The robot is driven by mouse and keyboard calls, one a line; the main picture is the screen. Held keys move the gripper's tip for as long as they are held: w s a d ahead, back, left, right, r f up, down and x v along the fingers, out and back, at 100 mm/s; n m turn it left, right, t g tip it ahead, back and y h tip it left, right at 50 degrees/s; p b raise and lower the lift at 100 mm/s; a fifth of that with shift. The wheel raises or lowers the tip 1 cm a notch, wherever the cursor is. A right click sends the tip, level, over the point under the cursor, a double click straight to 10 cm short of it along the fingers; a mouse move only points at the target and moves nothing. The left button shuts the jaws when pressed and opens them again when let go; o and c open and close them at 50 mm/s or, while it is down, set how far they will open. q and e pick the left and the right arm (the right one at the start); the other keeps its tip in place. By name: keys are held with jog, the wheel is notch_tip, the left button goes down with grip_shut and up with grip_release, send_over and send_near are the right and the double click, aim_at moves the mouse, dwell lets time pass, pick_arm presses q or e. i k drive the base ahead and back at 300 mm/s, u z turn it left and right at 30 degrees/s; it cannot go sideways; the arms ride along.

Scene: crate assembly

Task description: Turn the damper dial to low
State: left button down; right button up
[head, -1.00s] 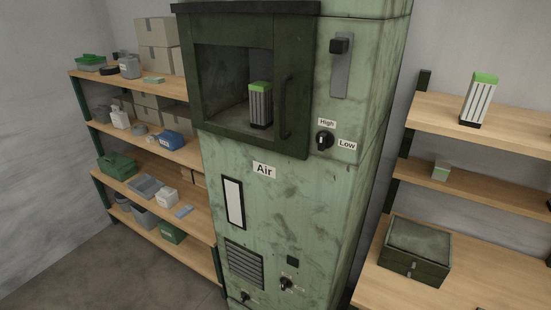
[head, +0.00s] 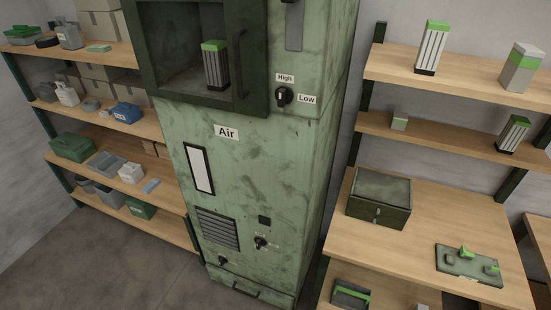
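A black dial (head: 283,96) sits on the front of the green cabinet (head: 260,160), between a "High" label (head: 285,78) above it and a "Low" label (head: 307,99) to its right. Its pale mark looks roughly upright, toward "High", but it is small. A second small dark knob (head: 261,243) is lower on the cabinet, with markings too small to read. Another small dark knob (head: 222,262) is near the bottom left. Neither of my grippers shows in the head view.
An "Air" label (head: 227,132) and a vent (head: 218,229) are on the cabinet. A window compartment holds a green-topped canister (head: 215,64). Shelves stand on both sides; the right bench (head: 430,230) bears a dark green box (head: 380,198). Bare floor shows at lower left.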

aim_at(284, 95)
jog(key=z, duration=2.15)
jog(key=k, duration=1.05)
jog(key=u, duration=1.85)
jog(key=i, duration=0.5)
jog(key=u, duration=0.05)
